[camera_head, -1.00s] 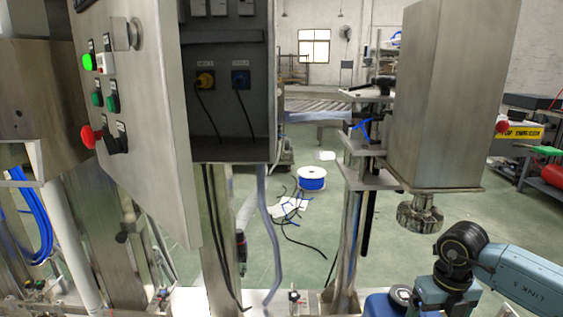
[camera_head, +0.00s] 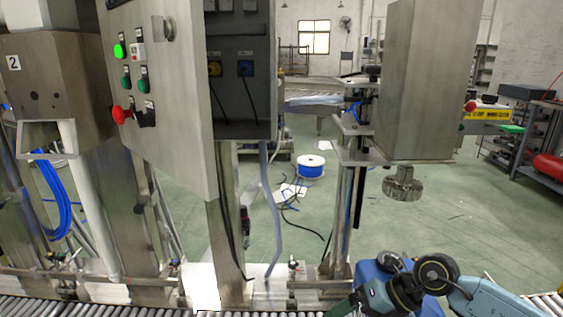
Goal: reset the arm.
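My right arm (camera_head: 470,290) comes in at the lower right, bent at a joint near the bottom edge. My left arm and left gripper are not in view. A blue container (camera_head: 372,276) with a dark cap stands behind my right arm and is partly hidden by it.
A roller conveyor (camera_head: 90,307) runs along the bottom edge. Behind it stand a control cabinet (camera_head: 160,110) with buttons, a steel column (camera_head: 342,215) and a steel box (camera_head: 425,80) with a round fitting (camera_head: 402,184) below. Open green floor lies beyond.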

